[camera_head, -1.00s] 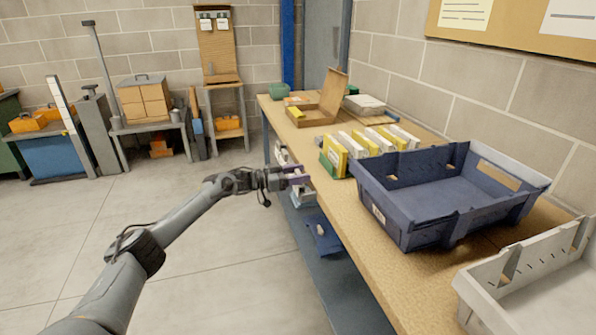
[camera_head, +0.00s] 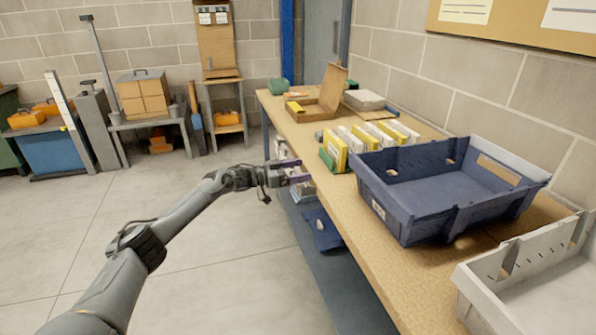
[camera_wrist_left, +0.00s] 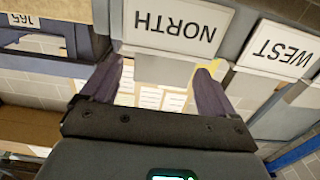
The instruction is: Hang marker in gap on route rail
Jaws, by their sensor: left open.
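In the left wrist view, a white NORTH plate (camera_wrist_left: 180,26) and a white WEST plate (camera_wrist_left: 278,49) appear upside down along the top, side by side on grey holders with a gap between them. My left gripper (camera_wrist_left: 158,80) is open, with its two dark purple fingers apart below the NORTH plate; I cannot tell whether they touch its holder. In the head view the left gripper (camera_head: 296,171) is beside the workbench's left edge, near small white items (camera_head: 302,188) below the top. I cannot make out the rail clearly. My right gripper is not in view.
The workbench (camera_head: 352,205) carries a blue bin (camera_head: 385,215), a grey bin (camera_head: 480,290), a row of yellow and white boxes (camera_head: 335,152) and an open cardboard box (camera_head: 310,112). A blue item (camera_head: 322,232) lies on the lower shelf. The floor left of the bench is clear.

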